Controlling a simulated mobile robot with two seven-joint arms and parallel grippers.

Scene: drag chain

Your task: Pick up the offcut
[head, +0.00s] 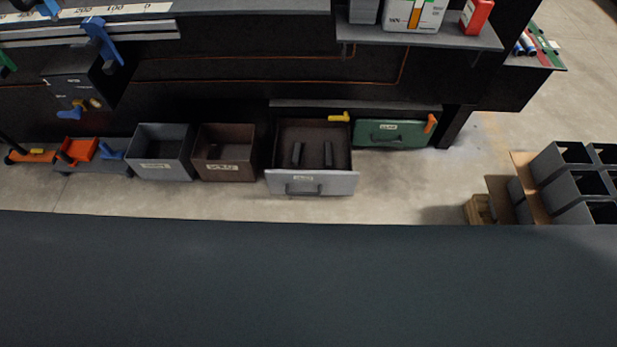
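Nothing in view can be named the offcut with certainty. Two short dark pieces, a left piece (297,153) and a right piece (328,154), stand out in an open drawer (335,183) with a light grey front. They are apart from each other, and I cannot tell whether either is the offcut or part of the drawer. Neither of my grippers shows in the head view.
Left of the drawer are a brown bin (224,171) and a grey bin (161,171). A closed green drawer (405,134) is to its right. Stacked grey boxes (562,193) stand far right. A dark flat surface fills the foreground; it looks bare.

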